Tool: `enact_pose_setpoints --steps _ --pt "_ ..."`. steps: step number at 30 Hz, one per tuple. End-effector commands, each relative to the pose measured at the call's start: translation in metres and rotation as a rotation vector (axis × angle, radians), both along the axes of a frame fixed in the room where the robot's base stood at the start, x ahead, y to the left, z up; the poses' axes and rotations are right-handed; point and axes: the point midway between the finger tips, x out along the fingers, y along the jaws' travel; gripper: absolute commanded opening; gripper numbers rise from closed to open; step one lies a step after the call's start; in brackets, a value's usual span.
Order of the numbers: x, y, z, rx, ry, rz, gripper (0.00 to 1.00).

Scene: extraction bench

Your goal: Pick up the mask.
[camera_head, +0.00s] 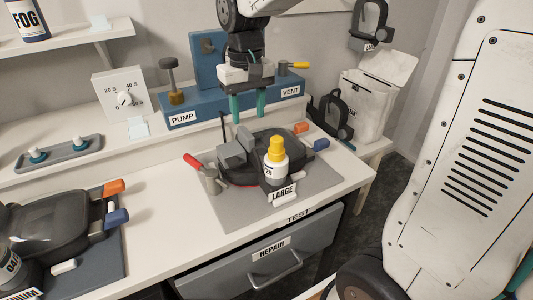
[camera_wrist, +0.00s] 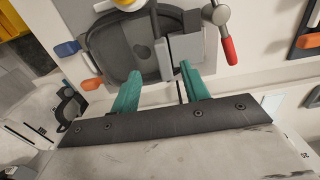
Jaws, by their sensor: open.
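A dark, rounded mask-like piece (camera_head: 245,172) with orange and blue tabs lies on the grey TEST mat, behind a LARGE label. A yellow-capped bottle (camera_head: 275,160) and grey blocks (camera_head: 232,152) partly hide it in the head view. It also shows in the wrist view (camera_wrist: 118,45), beyond my fingers. A similar dark piece (camera_head: 50,220) lies on a blue mat at the left, cut by the frame edge. My gripper (camera_head: 248,105) points down above the rear of the TEST piece. Its teal fingers (camera_wrist: 160,82) are apart and empty.
A red-handled clamp (camera_head: 208,176) stands left of the TEST piece. The blue PUMP/VENT unit (camera_head: 225,105) stands close behind my gripper. Black pieces (camera_head: 332,115) and a white bin (camera_head: 366,105) are at the back right. The front counter strip is clear above the REPAIR drawer (camera_head: 275,258).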

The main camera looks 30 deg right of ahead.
Motion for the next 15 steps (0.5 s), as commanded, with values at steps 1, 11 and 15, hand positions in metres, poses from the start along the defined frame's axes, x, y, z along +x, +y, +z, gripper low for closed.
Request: enact_pose_setpoints --steps 1,11,15 --pt "-0.001 0.000 -0.007 0.000 0.004 0.000 0.45" --pt "0.006 0.004 -0.051 0.000 0.005 0.001 0.45" --pt "0.005 0.004 -0.065 0.000 0.002 0.001 0.45"
